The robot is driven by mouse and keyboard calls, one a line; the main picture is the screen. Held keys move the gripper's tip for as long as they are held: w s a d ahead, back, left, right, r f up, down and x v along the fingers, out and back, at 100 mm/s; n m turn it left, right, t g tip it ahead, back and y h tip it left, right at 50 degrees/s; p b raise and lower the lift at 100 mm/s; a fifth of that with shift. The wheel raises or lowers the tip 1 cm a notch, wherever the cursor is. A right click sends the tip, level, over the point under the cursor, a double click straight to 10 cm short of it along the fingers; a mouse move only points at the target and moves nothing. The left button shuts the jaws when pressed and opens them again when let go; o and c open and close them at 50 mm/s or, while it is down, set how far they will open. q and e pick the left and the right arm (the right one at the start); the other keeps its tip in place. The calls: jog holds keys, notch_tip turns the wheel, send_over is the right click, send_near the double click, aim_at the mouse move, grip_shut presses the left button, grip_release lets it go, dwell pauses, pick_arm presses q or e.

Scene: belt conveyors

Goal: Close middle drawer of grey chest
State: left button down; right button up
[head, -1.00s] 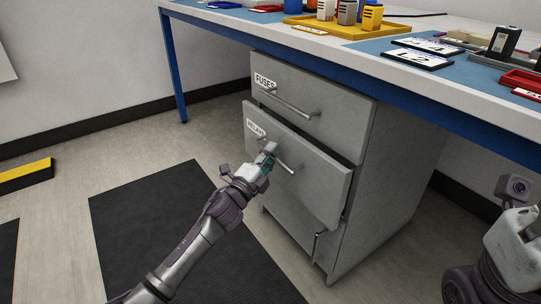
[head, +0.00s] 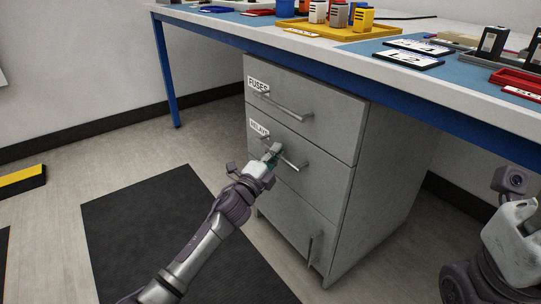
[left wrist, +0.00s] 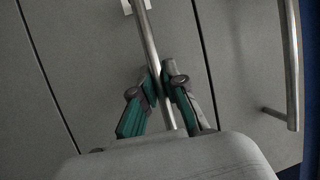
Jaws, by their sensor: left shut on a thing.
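The grey chest (head: 380,190) stands under the workbench. Its middle drawer (head: 315,180), with a white label at its upper left, looks flush with the chest front. My left gripper (head: 273,151) is at that drawer's bar handle (head: 292,164). In the left wrist view the teal-sided fingers (left wrist: 163,84) are shut around the handle bar (left wrist: 149,38), with the drawer front behind. The top drawer (head: 310,108), labelled FUSES, looks shut, and so does the lower front (head: 290,215) with its upright handle. My right gripper's housing (head: 517,240) is at the right edge; its fingers are not visible.
The blue-legged workbench (head: 330,50) overhangs the chest and carries a yellow tray (head: 365,34), label cards and a red bin (head: 518,80). A black mat (head: 165,240) lies on the floor before the chest. A yellow-black block (head: 22,178) is at the left.

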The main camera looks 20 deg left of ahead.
pick_arm(q)
jog(key=c, duration=1.2)
grip_release()
jog(key=shift+w+d, duration=0.15)
jog(key=shift+d, duration=0.05)
jog(key=shift+a, duration=0.1)
jog(key=v, duration=1.2)
